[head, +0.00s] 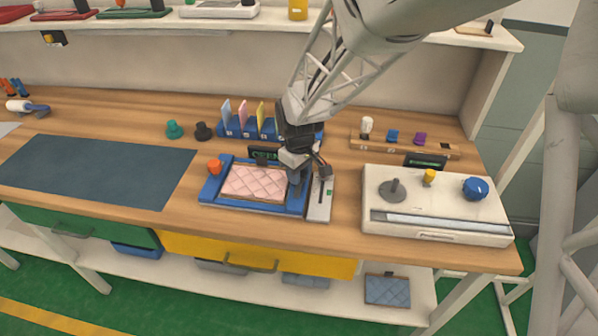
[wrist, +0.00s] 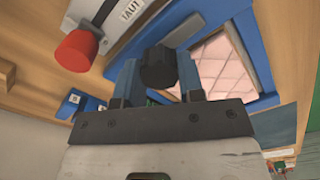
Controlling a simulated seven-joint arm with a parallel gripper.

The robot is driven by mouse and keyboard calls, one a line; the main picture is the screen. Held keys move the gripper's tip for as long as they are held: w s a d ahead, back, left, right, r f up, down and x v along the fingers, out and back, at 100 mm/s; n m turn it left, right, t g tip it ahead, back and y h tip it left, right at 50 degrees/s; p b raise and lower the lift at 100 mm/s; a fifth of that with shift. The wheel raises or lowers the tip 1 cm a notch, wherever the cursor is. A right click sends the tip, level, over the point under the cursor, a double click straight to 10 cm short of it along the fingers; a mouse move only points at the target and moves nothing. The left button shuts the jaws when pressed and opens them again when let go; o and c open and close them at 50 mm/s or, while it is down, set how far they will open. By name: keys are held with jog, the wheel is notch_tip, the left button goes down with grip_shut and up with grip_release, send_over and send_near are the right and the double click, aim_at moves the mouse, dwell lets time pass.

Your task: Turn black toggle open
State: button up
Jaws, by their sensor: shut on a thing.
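My gripper (head: 298,188) is over the right side of the blue frame (head: 212,194), which holds a pink quilted mattress pad (head: 252,184). In the wrist view my gripper (wrist: 160,80) has its two blue fingers on either side of the black toggle (wrist: 158,66), shut on it. The toggle is a dark faceted knob, and its base is hidden. The blue frame (wrist: 238,48) and pink pad (wrist: 217,62) show behind it. In the head view my gripper hides the toggle.
A pale gauge strip (head: 320,203) lies right of the frame; the wrist view shows a red knob (wrist: 78,50) beside it. An orange-red knob (head: 215,167) is at the frame's left. A white box (head: 437,205) stands right. A dark mat (head: 95,170) lies left.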

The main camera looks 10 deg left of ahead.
jog(key=o, duration=0.9)
jog(key=shift+r, duration=3.95)
